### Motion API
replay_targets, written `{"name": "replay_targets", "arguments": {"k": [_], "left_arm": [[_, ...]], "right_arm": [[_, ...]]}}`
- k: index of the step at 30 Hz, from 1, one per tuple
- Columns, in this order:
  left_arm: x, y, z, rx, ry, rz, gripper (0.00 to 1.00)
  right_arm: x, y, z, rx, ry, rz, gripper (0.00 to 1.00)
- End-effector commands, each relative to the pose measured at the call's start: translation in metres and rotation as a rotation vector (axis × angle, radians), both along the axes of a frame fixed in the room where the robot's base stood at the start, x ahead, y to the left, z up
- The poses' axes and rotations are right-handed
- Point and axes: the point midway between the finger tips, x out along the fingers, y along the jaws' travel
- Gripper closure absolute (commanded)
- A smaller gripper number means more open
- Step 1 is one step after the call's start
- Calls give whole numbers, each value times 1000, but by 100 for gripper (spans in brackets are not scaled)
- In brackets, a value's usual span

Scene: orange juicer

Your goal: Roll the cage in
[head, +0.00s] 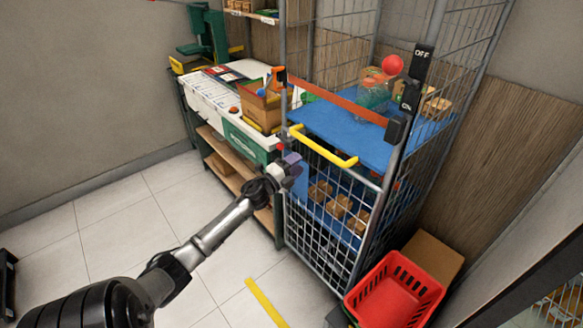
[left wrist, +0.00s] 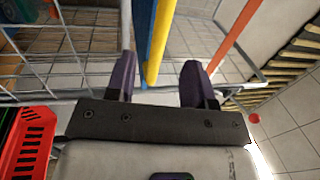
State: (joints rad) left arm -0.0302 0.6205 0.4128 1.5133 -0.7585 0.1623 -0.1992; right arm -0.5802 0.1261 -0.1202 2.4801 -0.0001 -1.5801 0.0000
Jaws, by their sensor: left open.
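The roll cage (head: 325,240) is a wire-mesh trolley with blue shelves (head: 345,125) and small brown boxes inside. A yellow handle bar (head: 322,148) runs across its front. My left gripper (head: 292,168) is open in front of the cage, below the left part of the bar in the head view. In the left wrist view, the yellow bar (left wrist: 160,45) and a blue edge (left wrist: 143,35) show between the spread purple fingers of the gripper (left wrist: 158,82). I cannot tell whether the fingers touch the bar. My right gripper is not in view.
A workbench (head: 240,125) with a cardboard box stands left of the cage. A red basket (head: 395,292) stands at its lower right. A post with ON and OFF labels (head: 410,95) and a red ball (head: 392,65) show near the cage. Tiled floor (head: 120,230) at left is clear.

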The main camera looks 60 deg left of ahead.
Motion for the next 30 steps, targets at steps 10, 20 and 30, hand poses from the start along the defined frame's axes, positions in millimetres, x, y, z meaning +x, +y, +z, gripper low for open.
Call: {"name": "replay_targets", "arguments": {"k": [10, 20, 30], "left_arm": [[-16, -4, -3, 0, 0, 0, 52], [-16, -4, -3, 0, 0, 0, 52], [-16, -3, -3, -9, -1, -1, 52]], "right_arm": [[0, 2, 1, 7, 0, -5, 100], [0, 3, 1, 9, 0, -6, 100], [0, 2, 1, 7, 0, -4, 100]]}}
